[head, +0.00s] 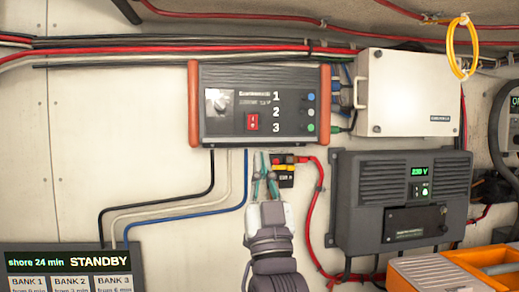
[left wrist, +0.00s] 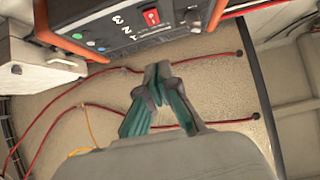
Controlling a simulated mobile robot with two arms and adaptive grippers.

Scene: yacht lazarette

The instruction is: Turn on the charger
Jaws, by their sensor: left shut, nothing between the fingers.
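A dark grey box with orange side rails (head: 262,105), which appears to be the charger, is on the wall. Its front has a silver knob at left, a red switch (head: 252,122), and the numbers 1, 2, 3 beside blue, grey and green buttons or lamps. The box is also at the top of the left wrist view (left wrist: 125,25), with its red switch (left wrist: 151,17) visible. My left gripper (head: 265,180), with teal fingers, is shut and empty just below the box, apart from the switch in the picture. My right gripper is not in view.
A dark unit reading 230 V (head: 400,200) and a white box (head: 405,92) are at right. A display reading STANDBY (head: 70,262) is at lower left. Cables run below the box; a small fuse-like block (head: 286,178) sits beside my gripper. An orange case (head: 435,275) is at lower right.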

